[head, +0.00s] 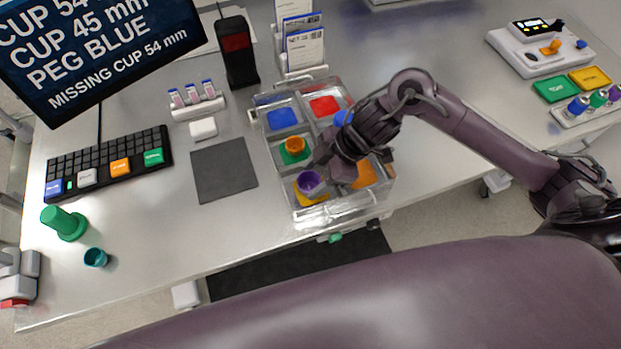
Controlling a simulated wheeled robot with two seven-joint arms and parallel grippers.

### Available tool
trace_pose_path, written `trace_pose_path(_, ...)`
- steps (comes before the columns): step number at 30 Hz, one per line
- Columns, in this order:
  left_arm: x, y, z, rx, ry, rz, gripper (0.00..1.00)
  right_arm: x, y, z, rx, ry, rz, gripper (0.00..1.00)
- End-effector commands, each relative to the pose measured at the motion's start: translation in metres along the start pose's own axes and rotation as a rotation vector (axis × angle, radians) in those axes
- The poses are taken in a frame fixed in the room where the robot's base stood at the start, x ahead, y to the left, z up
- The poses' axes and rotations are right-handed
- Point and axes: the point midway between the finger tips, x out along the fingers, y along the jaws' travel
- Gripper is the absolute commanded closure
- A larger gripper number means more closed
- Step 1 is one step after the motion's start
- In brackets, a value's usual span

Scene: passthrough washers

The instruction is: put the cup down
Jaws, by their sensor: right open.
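A purple cup (308,182) stands in the yellow-floored front-left compartment of the clear divided tray (312,219). My right gripper (326,166) is open, with its fingers just right of the purple cup. I cannot tell whether they touch it. An orange cup-like piece (294,144) is in the green compartment behind it. A teal cup (96,257) is on the table at the front left, apart from the tray. The right gripper and wrist hide part of the tray's right side. My left gripper is not in view.
A green peg (66,222) stands near the teal cup. A dark mat (224,170), a keyboard (110,163) and a black scanner-like device (237,52) are left of the tray. A sign screen (95,45) hangs at top left. The table's front left is mostly clear.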

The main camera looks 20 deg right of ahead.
Motion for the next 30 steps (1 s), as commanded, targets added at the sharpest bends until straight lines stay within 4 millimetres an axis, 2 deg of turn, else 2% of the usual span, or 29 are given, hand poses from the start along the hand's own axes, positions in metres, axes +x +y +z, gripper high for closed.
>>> trace_pose_path(9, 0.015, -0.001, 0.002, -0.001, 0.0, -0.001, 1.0, -0.068, 0.001, 0.002, -0.001, -0.002, 0.004, 0.44)
trace_pose_path(15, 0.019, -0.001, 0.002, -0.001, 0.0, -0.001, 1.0, -0.094, 0.0, 0.001, -0.001, -0.001, 0.001, 0.44)
trace_pose_path(20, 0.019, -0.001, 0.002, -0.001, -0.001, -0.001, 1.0, -0.101, 0.0, 0.001, 0.0, -0.001, 0.0, 0.44)
trace_pose_path(30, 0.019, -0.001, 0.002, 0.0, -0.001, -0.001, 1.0, -0.101, 0.0, 0.0, 0.001, -0.001, -0.001, 0.44)
